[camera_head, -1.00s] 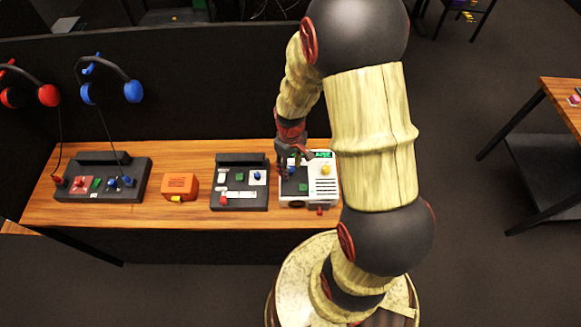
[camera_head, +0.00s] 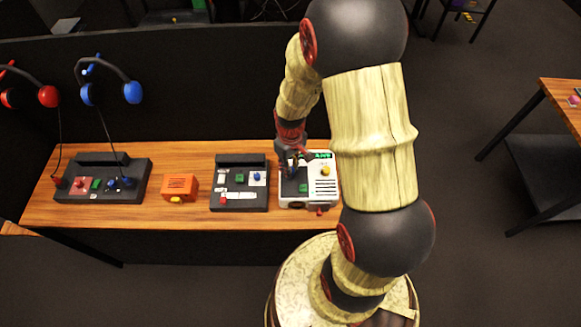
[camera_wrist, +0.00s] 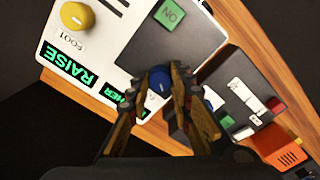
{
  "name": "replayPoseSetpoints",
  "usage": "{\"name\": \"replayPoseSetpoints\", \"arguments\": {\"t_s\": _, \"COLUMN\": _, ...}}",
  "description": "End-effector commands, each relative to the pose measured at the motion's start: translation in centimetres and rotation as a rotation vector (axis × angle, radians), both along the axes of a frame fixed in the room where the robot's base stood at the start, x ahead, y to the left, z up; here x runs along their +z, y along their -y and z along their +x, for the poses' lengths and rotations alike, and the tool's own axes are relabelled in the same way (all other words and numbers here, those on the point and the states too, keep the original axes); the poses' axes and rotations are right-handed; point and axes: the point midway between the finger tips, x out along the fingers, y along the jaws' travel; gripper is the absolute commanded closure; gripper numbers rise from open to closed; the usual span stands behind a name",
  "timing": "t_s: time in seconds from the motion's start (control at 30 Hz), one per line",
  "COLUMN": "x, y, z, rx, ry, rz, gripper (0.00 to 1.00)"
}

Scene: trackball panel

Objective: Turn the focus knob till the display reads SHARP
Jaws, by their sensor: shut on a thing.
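The white panel device (camera_head: 325,198) stands at the right end of the wooden bench. In the wrist view, my gripper (camera_wrist: 160,86) is shut on a blue knob (camera_wrist: 159,77), one finger on each side. The knob's label is hidden, so I cannot read whether it is the focus knob. A green-lettered display (camera_wrist: 118,99) beside it is partly covered by a finger; the visible letters look like "HER". In the head view my gripper (camera_head: 294,168) is over the device's left side.
A green button (camera_wrist: 168,24) marked ON is close to my fingers. A dark panel (camera_head: 240,203) stands just left of the device, then an orange box (camera_head: 180,186) and another dark panel (camera_head: 75,195). Headphones hang on the dark partition behind.

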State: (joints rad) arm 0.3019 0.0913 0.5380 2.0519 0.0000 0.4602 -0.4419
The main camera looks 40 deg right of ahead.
Motion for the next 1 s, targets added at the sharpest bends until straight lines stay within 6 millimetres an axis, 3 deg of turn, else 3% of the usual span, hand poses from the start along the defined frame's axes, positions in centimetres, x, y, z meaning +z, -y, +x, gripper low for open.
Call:
{"name": "replayPoseSetpoints", "arguments": {"t_s": 0.47, "x": 0.07, "y": 0.0, "z": -0.01, "rx": -0.097, "ry": 0.0, "rz": 0.0, "gripper": 1.0}}
{"name": "replayPoseSetpoints", "arguments": {"t_s": 1.0, "x": 0.1, "y": -0.01, "z": 0.02, "rx": -0.543, "ry": 0.0, "rz": 0.0, "gripper": 1.0}}
